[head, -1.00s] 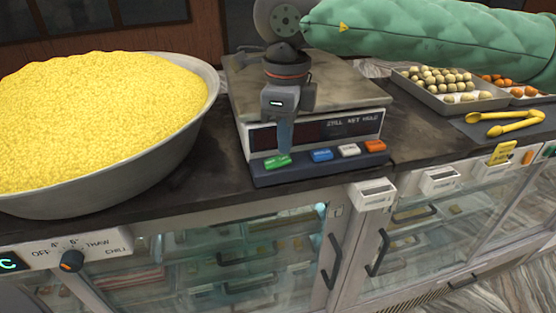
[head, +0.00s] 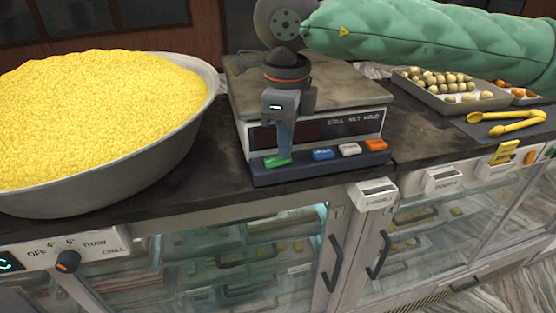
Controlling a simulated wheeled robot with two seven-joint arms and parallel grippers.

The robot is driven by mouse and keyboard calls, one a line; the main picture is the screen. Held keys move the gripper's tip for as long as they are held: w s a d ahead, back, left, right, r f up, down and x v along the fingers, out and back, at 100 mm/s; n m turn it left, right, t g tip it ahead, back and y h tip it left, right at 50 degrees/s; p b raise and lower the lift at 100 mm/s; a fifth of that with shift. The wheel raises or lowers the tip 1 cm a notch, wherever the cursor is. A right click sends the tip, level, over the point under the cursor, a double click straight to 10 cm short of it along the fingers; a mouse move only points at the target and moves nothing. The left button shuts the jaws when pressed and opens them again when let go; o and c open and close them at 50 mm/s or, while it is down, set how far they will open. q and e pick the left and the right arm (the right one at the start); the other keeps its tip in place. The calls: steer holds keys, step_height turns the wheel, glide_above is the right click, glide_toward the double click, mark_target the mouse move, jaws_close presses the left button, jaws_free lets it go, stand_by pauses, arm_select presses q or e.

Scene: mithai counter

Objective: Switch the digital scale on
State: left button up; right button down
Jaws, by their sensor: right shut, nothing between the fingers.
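The digital scale (head: 374,86) stands on the dark counter, with a flat grey pan on top and a dark display (head: 306,129) that shows no lit digits. Its front key strip carries a green key (head: 277,161), a blue key (head: 323,153), a white key (head: 349,149) and an orange key (head: 376,145). My right gripper (head: 284,150) is shut and empty, pointing down in front of the display. Its fingertips are at the green key and hide part of it; I cannot tell whether they touch it. My left gripper is not in view.
A wide metal bowl (head: 130,189) heaped with yellow grains stands left of the scale. Trays of sweets (head: 436,97) and yellow tongs (head: 505,122) lie to the right. My green-sleeved arm spans the upper right. Glass-fronted cabinets (head: 240,265) are below the counter.

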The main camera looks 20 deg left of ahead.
steer(key=shift+f+b, duration=0.4)
stand_by(0.3)
steer(key=shift+r, duration=3.55)
